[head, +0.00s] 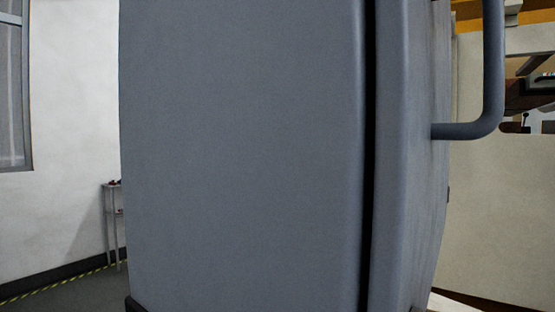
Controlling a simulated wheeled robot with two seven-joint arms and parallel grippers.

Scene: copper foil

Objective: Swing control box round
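A large grey-blue cabinet (240,150) fills the middle of the head view, very close. A dark vertical gap (368,160) separates its side from a narrower front panel (405,160) on the right. A grey bar handle (492,80) sticks out from that panel at the upper right. I cannot tell whether this cabinet is the control box. Neither of my grippers shows in the head view.
At the left are a white wall (70,110), a window (14,85) and a small stand (113,215). Yellow-black tape (60,285) runs along the floor by the wall. A beige surface (500,215) stands behind the cabinet at the right.

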